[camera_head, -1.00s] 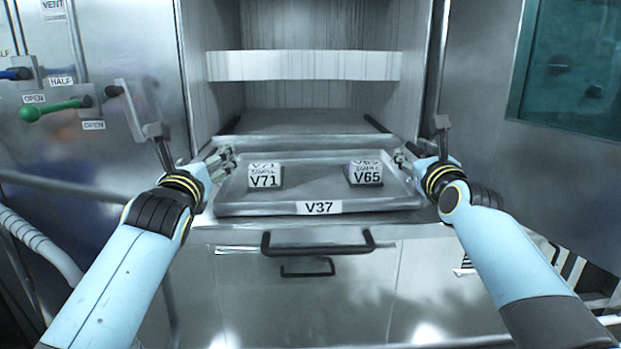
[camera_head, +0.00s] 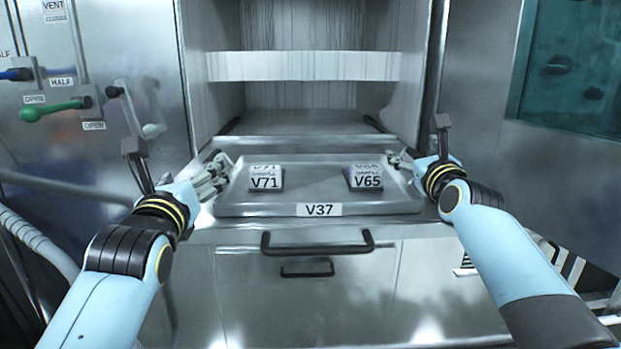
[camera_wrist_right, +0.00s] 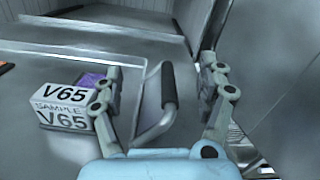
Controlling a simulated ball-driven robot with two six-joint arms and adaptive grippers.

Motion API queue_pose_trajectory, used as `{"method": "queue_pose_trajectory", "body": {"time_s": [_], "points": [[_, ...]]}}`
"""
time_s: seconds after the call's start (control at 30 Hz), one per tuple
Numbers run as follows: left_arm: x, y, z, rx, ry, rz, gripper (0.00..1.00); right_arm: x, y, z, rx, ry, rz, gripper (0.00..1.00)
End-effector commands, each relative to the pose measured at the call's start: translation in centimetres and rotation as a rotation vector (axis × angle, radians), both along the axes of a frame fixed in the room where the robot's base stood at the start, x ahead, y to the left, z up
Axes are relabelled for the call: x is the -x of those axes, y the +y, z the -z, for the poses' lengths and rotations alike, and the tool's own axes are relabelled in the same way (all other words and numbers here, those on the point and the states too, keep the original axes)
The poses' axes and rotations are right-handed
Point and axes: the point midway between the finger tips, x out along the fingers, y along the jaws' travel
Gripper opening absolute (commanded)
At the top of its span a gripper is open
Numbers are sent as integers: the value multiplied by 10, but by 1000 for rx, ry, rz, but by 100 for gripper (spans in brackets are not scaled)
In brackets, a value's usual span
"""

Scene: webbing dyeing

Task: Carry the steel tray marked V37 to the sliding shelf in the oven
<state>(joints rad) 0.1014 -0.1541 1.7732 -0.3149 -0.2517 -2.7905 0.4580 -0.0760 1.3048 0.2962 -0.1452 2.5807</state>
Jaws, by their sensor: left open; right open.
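The steel tray marked V37 (camera_head: 320,190) lies level in front of the oven opening, its label facing me. It carries two sample blocks, V71 (camera_head: 265,181) and V65 (camera_head: 366,179). It appears to rest on the pulled-out sliding shelf (camera_head: 300,142), whose contact with it is mostly hidden. My left gripper (camera_head: 218,170) is open beside the tray's left edge, apart from it. My right gripper (camera_head: 396,160) is open at the tray's right edge. In the right wrist view its fingers (camera_wrist_right: 160,68) stand either side of a bent handle with a dark grip (camera_wrist_right: 169,85).
The oven chamber (camera_head: 310,95) is open, with a pale band across it. Below are a drawer with a black handle (camera_head: 318,242) and a smaller handle. Valve levers, one green (camera_head: 55,110), are on the left wall. A dark window (camera_head: 575,70) is at right.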

Motion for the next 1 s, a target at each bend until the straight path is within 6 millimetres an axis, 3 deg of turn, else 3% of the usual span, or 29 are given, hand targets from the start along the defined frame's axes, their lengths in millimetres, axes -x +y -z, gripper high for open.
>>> {"method": "queue_pose_trajectory", "body": {"time_s": [0.37,0.47,0.8,1.0], "points": [[0,0,0,0,0,0,80,5,0,3,-1,4,-1,80],[0,0,0,0,0,0,80,18,-1,4,0,5,-1,80],[0,0,0,0,0,0,80,92,-6,8,-1,6,-1,80],[0,0,0,0,0,0,80,116,-8,9,-2,6,-1,80]]}}
